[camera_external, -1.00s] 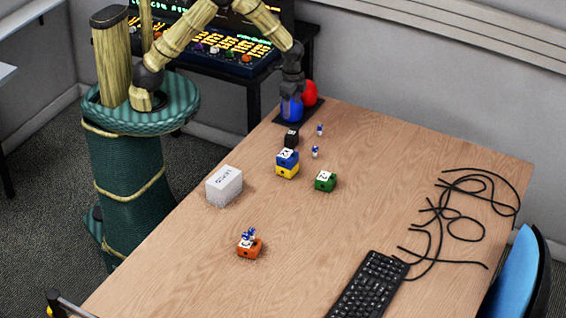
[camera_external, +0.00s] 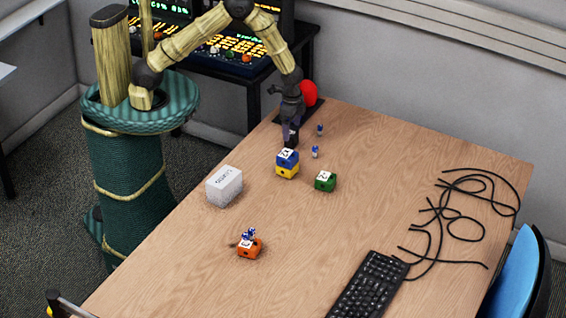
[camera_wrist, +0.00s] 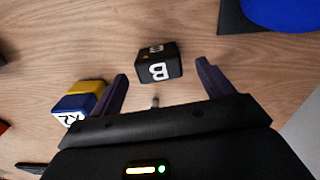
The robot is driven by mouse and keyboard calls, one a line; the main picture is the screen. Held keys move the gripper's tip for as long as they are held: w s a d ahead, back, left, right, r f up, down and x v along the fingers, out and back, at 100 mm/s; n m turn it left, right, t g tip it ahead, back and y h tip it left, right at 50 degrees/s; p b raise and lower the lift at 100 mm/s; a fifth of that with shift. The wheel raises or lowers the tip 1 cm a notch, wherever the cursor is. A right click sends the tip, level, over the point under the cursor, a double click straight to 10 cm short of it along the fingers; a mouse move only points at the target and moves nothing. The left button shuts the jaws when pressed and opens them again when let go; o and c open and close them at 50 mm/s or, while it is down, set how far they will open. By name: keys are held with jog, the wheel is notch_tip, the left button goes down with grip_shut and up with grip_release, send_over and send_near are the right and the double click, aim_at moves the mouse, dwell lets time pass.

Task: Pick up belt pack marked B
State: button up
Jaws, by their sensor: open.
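The belt pack marked B is a black box (camera_wrist: 157,68) with white lettering in the wrist view. It sits on the wooden table between and a little beyond my open fingers. My gripper (camera_wrist: 162,73) is empty, with one finger on each side of the pack's line; contact cannot be told. In the external view my gripper (camera_external: 291,128) points down over the black pack (camera_external: 291,142) and hides most of it.
A green pack (camera_external: 325,181), white box (camera_external: 224,186), orange pack (camera_external: 250,248), small blue-white connectors (camera_external: 315,152), black cables (camera_external: 440,215) and keyboard (camera_external: 368,287) lie around. A red ball (camera_external: 308,92) stands behind.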

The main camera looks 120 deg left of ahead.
aim_at(291, 134)
jog(key=shift+f, duration=1.6)
jog(key=c, duration=1.1)
jog(key=shift+c, duration=0.2)
jog(key=shift+r, duration=0.1)
notch_tip(291, 134, up, 10)
jog(key=shift+f, duration=0.1)
